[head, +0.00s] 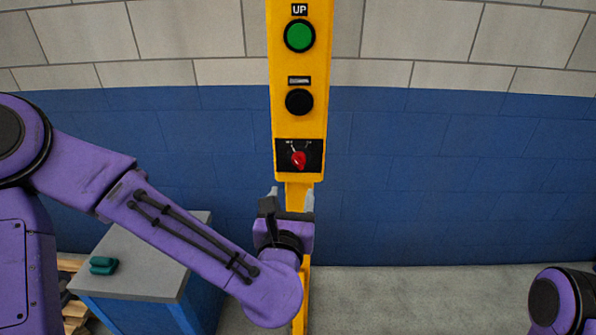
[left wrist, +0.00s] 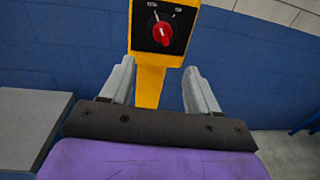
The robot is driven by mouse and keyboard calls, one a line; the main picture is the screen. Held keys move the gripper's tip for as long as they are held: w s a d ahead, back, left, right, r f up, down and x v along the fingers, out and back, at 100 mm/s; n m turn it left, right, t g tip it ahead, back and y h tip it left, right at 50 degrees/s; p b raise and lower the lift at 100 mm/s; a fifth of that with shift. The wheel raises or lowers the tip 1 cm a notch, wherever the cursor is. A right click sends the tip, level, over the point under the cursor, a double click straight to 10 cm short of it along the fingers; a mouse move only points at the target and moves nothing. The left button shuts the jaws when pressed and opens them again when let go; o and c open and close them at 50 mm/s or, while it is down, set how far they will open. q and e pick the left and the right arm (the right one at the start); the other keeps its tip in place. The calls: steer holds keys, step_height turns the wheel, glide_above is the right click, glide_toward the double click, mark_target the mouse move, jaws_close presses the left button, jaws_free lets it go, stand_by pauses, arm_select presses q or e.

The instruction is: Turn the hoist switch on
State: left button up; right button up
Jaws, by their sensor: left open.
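The hoist switch is a red rotary knob (head: 298,159) on a black plate at the bottom of the yellow panel (head: 284,100). It also shows at the top of the left wrist view (left wrist: 162,32), with its white pointer end tilted up to the left. My left gripper (head: 291,196) is just below the switch, fingers pointing up toward it. In the left wrist view its two grey fingers (left wrist: 160,80) are apart with nothing between them; the switch lies beyond their tips. Only part of my right arm shows at the lower right; its gripper is out of view.
Above the switch are a green UP button (head: 299,36) and a black button (head: 299,102). A grey-topped blue cabinet (head: 140,262) stands at the lower left with a small green object (head: 103,265) on it. A blue and cream wall is behind. The floor at right is clear.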

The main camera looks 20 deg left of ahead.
mark_target(298, 165)
arm_select(q)
steer(key=shift+n, duration=0.4)
steer(key=p+x, duration=0.1)
steer(key=x, duration=0.2)
steer(key=r+p+x, duration=0.1)
steer(key=x, duration=0.2)
steer(key=p+x, duration=0.1)
steer(key=x, duration=0.3)
steer(key=shift+d+r+p, duration=0.1)
steer(key=shift+r+p, duration=0.2)
steer(key=shift+p, duration=0.1)
steer(key=shift+w+f, duration=0.1)
steer(key=shift+w, duration=0.2)
steer(key=shift+c, duration=0.3)
steer(key=c, duration=1)
